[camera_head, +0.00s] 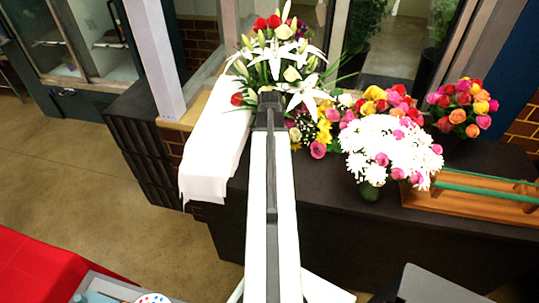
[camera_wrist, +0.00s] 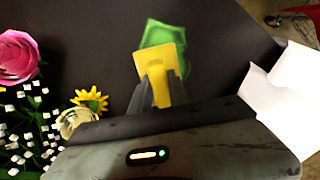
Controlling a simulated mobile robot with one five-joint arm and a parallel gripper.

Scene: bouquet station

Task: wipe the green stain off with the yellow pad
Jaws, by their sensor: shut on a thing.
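The green stain (camera_wrist: 160,34) shows in the wrist view as a bright green patch on the dark counter top (camera_wrist: 215,45). The yellow pad (camera_wrist: 158,57) is between the fingers of my gripper (camera_wrist: 158,85), which is shut on it. The pad overlaps the lower middle of the stain in the picture, and green shows beyond it and at its right. I cannot tell whether the pad touches the counter. In the head view my arm reaches forward to the counter, and the stain and the pad are hidden.
Pink, yellow and white flowers (camera_wrist: 22,60) stand close at left in the wrist view. A white cloth (camera_head: 213,150) hangs over the counter's left end; it also shows in the wrist view (camera_wrist: 285,95). A white bouquet (camera_head: 385,148) and a wooden rack (camera_head: 470,205) stand to the right.

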